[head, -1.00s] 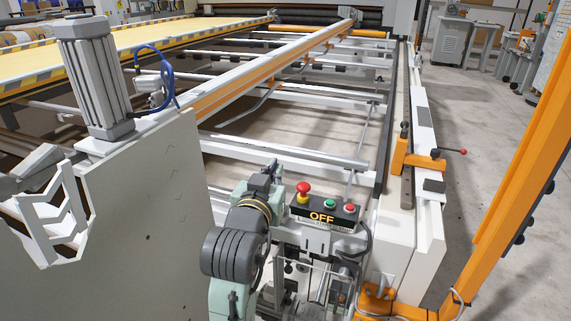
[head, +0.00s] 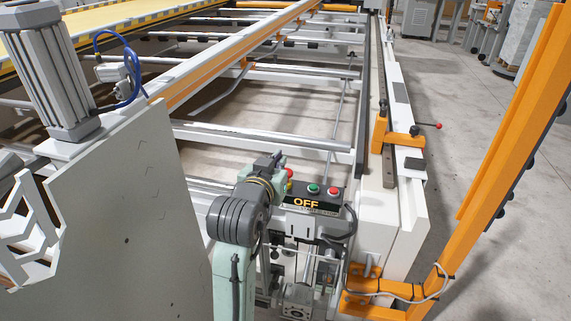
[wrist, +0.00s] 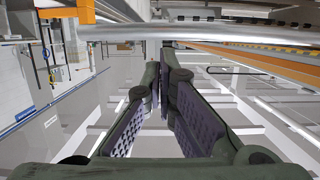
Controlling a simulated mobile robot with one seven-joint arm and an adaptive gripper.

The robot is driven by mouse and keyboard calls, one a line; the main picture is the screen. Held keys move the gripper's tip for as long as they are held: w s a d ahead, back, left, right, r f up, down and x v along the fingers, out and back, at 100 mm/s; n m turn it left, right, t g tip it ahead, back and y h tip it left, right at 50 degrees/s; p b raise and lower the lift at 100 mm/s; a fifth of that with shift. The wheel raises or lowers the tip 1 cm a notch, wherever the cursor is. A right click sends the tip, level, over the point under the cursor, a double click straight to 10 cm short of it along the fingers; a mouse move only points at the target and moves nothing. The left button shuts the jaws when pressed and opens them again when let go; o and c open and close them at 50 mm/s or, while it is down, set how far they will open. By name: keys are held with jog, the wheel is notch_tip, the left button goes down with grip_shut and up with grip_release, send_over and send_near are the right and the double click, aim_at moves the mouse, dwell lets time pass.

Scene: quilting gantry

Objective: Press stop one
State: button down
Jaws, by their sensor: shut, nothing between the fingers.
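A control box (head: 318,207) with a yellow "OFF" label is in the lower middle of the head view. On its top are a green button (head: 313,189) and a flat red button (head: 333,191). A red mushroom button (head: 289,173) at its left end is mostly hidden behind my arm. No label reading "stop one" can be made out. My gripper (head: 277,158) is at the left end of the box, seen small and partly covered by my wrist. In the wrist view my gripper (wrist: 164,75) is shut and empty; no button shows there.
A pale panel (head: 125,210) stands close on the left, with a grey ribbed cylinder (head: 50,80) above it. An orange post (head: 520,120) rises on the right. Rails (head: 250,135) cross the frame behind the box. Open floor (head: 470,150) lies to the right.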

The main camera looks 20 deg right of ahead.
jog(key=w+d+f, duration=0.1)
jog(key=w+d+f+p, duration=0.1)
jog(key=w+f, duration=0.1)
jog(key=w+d+f, duration=0.1)
jog(key=w, duration=0.1)
jog(key=shift+w+d+f+p, duration=0.2)
jog(key=shift+d+f+p, duration=0.05)
jog(key=shift+p, duration=0.1)
jog(key=shift+f, duration=0.55)
notch_tip(320, 180, down, 2)
jog(key=shift+f+b, duration=0.15)
jog(key=shift+b, duration=0.6)
